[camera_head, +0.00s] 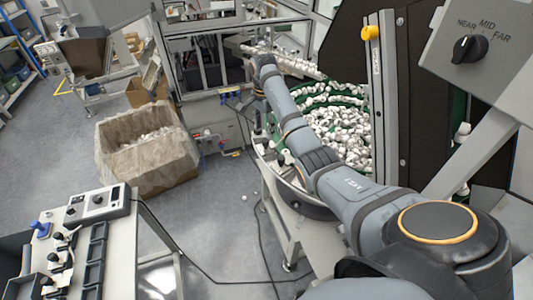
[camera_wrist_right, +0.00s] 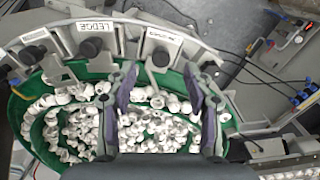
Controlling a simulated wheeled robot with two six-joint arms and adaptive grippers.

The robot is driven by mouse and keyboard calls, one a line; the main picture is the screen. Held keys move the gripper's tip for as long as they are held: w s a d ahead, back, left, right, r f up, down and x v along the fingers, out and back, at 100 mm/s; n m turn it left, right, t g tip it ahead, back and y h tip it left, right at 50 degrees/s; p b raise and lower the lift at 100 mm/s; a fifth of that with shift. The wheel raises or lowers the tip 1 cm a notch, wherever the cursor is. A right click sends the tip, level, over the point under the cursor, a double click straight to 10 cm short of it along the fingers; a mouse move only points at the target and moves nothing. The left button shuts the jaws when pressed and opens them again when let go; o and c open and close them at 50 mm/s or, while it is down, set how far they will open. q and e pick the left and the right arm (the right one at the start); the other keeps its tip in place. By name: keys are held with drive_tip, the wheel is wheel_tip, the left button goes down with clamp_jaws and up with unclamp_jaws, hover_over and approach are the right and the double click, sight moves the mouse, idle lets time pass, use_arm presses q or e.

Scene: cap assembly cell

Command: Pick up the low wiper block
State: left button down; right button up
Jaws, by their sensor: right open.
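In the right wrist view, several dark blocks sit on grey brackets along the bowl rim. One dark block (camera_wrist_right: 160,57) lies under a white label (camera_wrist_right: 170,40) too small to read, another (camera_wrist_right: 90,47) under a label that reads LEDGE. I cannot tell for sure which is the low wiper block. My right gripper (camera_wrist_right: 160,76) is open and empty, its two purple-grey fingers over the bowl, with the unread-label block between them in the picture. In the head view my right arm reaches over the bowl and its fingers are not clear. My left gripper is not in view.
The green feeder bowl (camera_head: 308,99) is full of white caps. A dark panel with a yellow knob (camera_head: 371,33) and a grey box with a NEAR-MID-FAR dial (camera_head: 470,48) stand at right. A lined carton (camera_head: 120,175) stands left; a control table (camera_head: 120,240) is lower left.

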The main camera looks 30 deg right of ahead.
sight(265, 140)
drive_tip(key=f, duration=0.2)
drive_tip(key=shift+w+d+f+p, duration=0.25)
drive_tip(key=shift+w+f+p, duration=0.1)
drive_tip(key=shift+w, duration=0.05)
drive_tip(key=f+p, duration=0.2)
drive_tip(key=p, duration=0.1)
drive_tip(key=shift+s+f, duration=0.2)
drive_tip(key=shift+s, duration=0.05)
wheel_tip(265, 140, down, 3)
drive_tip(key=shift+r, duration=0.15)
drive_tip(key=c, duration=0.3)
drive_tip(key=shift+s, duration=0.1)
drive_tip(key=c, duration=0.7)
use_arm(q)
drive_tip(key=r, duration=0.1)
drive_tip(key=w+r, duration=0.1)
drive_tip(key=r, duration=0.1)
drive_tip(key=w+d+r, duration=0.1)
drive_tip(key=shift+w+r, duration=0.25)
use_arm(e)
clamp_jaws()
drive_tip(key=shift+r, duration=0.1)
